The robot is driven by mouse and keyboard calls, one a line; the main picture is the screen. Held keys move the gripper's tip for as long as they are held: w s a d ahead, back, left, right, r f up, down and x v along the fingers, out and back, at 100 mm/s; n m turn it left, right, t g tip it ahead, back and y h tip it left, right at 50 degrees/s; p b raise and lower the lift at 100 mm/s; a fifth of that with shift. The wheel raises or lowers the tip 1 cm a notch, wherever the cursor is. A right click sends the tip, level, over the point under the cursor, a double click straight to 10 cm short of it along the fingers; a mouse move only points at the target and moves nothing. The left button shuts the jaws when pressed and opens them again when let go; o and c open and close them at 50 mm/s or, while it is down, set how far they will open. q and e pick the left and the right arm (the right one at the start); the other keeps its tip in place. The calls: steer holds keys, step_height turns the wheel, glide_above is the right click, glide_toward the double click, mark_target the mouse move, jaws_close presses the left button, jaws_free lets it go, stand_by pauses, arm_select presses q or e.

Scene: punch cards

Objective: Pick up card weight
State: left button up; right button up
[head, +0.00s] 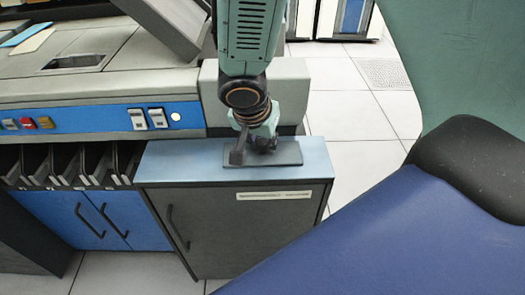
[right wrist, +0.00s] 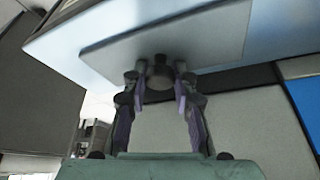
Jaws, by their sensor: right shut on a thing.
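The card weight (head: 287,153) is a flat dark grey rectangular plate on the blue top of the low cabinet at the centre of the head view. Its round knob (right wrist: 159,84) shows in the right wrist view, under the pale face of the plate. My right gripper (head: 256,146) points down over the middle of the plate. Its two fingers are on either side of the knob and shut on it. I cannot tell whether the plate touches the cabinet top or hangs just above it. My left gripper is not in view.
The cabinet (head: 242,215) has a dark grey door and a bare blue top (head: 185,160) around the plate. A grey machine with a blue switch panel (head: 90,121) stands to the left, above several dark card slots. Tiled floor (head: 345,125) is free to the right.

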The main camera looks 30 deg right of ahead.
mark_target(262, 141)
steer(key=shift+a+r, duration=0.1)
steer(key=c, duration=0.3)
jaws_close()
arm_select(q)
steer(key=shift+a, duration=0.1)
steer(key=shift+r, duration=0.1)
arm_select(e)
steer(key=shift+r, duration=0.1)
steer(key=shift+r+p, duration=0.35)
arm_select(q)
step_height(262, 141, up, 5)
steer(key=p, duration=0.4)
arm_select(e)
step_height(262, 141, up, 8)
steer(key=shift+f, duration=0.1)
arm_select(q)
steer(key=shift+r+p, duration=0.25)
steer(key=shift+p, duration=0.25)
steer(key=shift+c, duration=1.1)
arm_select(e)
steer(key=shift+r, duration=0.55)
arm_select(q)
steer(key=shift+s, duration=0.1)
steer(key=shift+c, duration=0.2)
arm_select(e)
steer(key=shift+r, duration=0.1)
